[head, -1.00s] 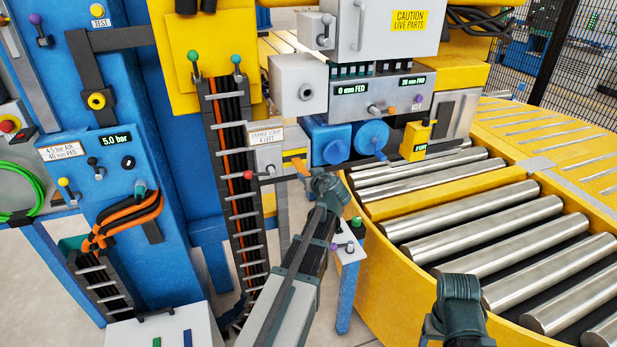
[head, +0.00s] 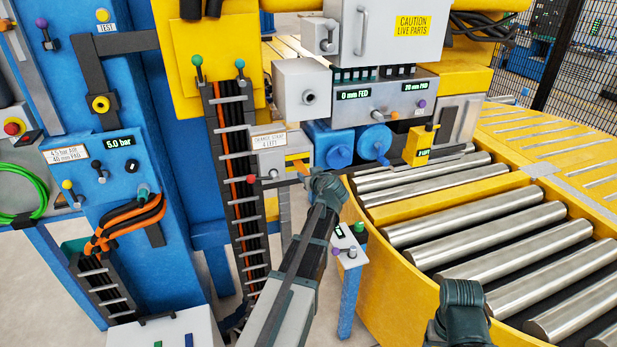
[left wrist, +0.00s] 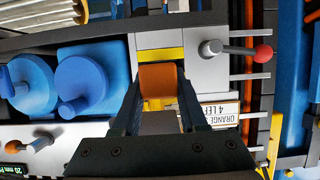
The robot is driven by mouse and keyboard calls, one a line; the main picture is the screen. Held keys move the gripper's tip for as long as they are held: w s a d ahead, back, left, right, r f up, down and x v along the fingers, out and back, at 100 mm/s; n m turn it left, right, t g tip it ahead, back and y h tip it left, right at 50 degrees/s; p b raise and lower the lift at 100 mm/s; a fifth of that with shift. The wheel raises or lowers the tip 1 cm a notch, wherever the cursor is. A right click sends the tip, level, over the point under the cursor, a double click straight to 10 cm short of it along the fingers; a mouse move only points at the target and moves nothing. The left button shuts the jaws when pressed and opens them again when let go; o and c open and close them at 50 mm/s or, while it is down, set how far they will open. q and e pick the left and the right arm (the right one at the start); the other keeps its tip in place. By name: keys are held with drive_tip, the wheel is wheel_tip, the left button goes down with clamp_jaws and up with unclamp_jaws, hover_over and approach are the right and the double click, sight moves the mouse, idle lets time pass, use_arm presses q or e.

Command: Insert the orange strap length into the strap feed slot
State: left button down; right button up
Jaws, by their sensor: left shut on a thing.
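The orange strap length (left wrist: 158,80) is between the two fingers of my left gripper (left wrist: 160,92) in the left wrist view. The gripper is shut on it, and the strap's broad face shows. It lies against or just in front of a yellow-edged grey holder (left wrist: 160,39) labelled as orange strap, 4 left; contact cannot be told. In the head view my left gripper (head: 305,178) is at the lower right of this grey box (head: 270,160), and only a little orange shows. I cannot make out the feed slot for certain. My right gripper's fingers are not visible.
Two blue round housings (head: 332,146) sit right of the grey box, below a panel (head: 385,97) reading 0 mm FED. A red-knobbed lever (left wrist: 263,53) juts out close by. The roller conveyor (head: 470,215) fills the right. A small blue-legged stand (head: 347,285) is below.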

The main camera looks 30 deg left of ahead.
use_arm(q)
drive_tip(key=shift+w+a, duration=0.65)
drive_tip(key=shift+a, duration=0.15)
drive_tip(key=shift+w+a, duration=0.25)
drive_tip(key=shift+w+a, duration=0.7)
drive_tip(key=shift+a, duration=0.15)
drive_tip(key=shift+w+a, duration=0.45)
drive_tip(key=shift+a, duration=0.05)
drive_tip(key=shift+w+a, duration=0.55)
drive_tip(key=shift+a, duration=0.1)
drive_tip(key=s+d, duration=0.7)
drive_tip(key=d, duration=0.1)
drive_tip(key=shift+s+d, duration=0.2)
drive_tip(key=shift+d, duration=0.1)
idle(1.8)
drive_tip(key=shift+w+a, duration=0.25)
idle(1.0)
drive_tip(key=shift+w+a, duration=0.45)
drive_tip(key=shift+a, duration=0.1)
